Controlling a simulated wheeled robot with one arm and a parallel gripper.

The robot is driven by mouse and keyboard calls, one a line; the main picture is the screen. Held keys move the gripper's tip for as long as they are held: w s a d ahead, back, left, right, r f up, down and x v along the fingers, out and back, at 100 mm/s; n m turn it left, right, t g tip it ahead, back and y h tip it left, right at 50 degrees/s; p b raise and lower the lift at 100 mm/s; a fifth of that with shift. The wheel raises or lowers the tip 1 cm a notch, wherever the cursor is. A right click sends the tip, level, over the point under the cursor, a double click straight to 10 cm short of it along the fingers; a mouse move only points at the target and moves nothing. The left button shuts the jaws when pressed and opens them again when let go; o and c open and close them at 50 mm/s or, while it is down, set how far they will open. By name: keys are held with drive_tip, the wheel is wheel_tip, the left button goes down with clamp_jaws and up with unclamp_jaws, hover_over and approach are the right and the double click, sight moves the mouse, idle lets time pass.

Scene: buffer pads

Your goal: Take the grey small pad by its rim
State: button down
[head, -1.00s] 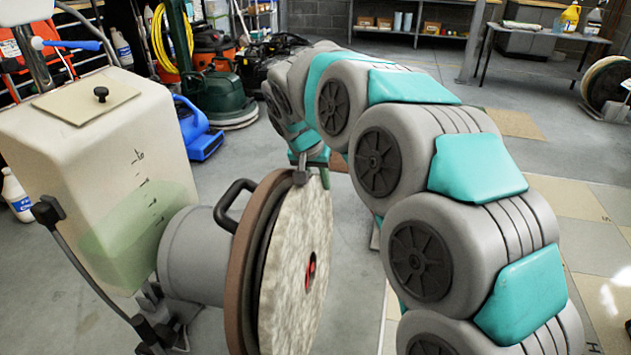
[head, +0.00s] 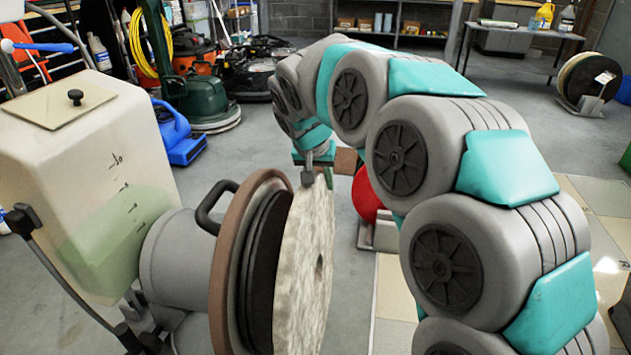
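A round, mottled pale grey pad (head: 300,285) with a centre hole stands upright, nearly edge-on, in front of the tipped floor machine's black drive disc (head: 262,270). A gap shows between the pad and the disc. My gripper (head: 308,180) is at the pad's top rim and appears shut on it; the fingertips are small and partly hidden. No other small grey pad can be made out for sure.
The machine's cream tank (head: 95,170) and black handle (head: 210,207) are at the left. A red disc (head: 367,195) on a stand is behind my arm. Another disc (head: 588,78) stands far right. A blue blower (head: 180,140) is on the floor. My arm hides much of the middle.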

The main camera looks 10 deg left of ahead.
drive_tip(key=shift+s+d+r, duration=0.1)
drive_tip(key=shift+d+r, duration=0.1)
drive_tip(key=shift+d, duration=0.95)
